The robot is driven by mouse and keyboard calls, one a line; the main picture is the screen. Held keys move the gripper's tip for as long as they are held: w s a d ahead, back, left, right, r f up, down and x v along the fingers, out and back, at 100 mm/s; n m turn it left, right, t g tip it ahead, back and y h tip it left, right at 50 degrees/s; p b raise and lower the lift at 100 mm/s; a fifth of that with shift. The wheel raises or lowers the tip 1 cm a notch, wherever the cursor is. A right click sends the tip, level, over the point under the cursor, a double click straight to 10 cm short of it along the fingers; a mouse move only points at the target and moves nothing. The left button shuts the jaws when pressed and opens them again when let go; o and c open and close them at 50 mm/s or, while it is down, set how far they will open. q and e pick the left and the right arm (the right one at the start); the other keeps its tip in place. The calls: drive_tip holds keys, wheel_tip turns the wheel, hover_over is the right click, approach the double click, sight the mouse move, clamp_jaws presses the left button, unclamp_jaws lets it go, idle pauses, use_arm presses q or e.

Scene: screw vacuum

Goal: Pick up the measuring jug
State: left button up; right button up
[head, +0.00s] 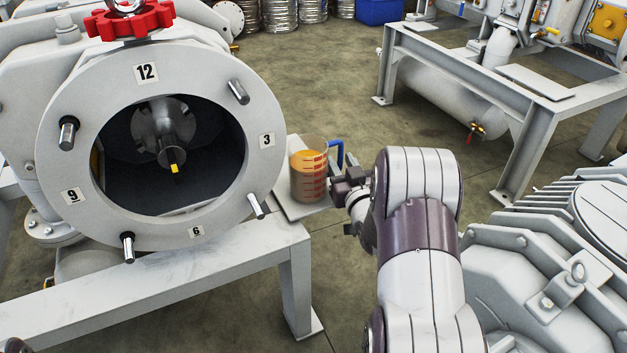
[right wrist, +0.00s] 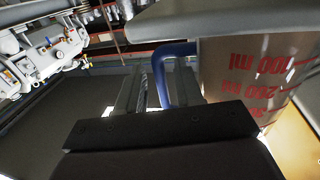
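The measuring jug (head: 308,178) is clear, with red markings, an orange-brown content and a blue handle (head: 338,150) on its right side. It stands upright on a small grey plate (head: 292,207) beside the large round chamber. My right gripper (head: 347,184) is at the handle side of the jug. In the right wrist view, the jug (right wrist: 245,80) fills the right side, and the blue handle (right wrist: 162,72) shows between the two fingers (right wrist: 158,95). A gap shows beside the handle, so the fingers look open around it. My left gripper is not in view.
The grey chamber flange (head: 75,105) with numbered labels and protruding bolts is close left of the jug. A grey machine (head: 540,265) stands at the right. A grey frame (head: 480,75) stands behind, with open floor (head: 320,85) between.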

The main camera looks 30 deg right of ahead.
drive_tip(key=shift+w+d+f, duration=0.15)
drive_tip(key=shift+w, duration=0.55)
clamp_jaws()
idle(0.9)
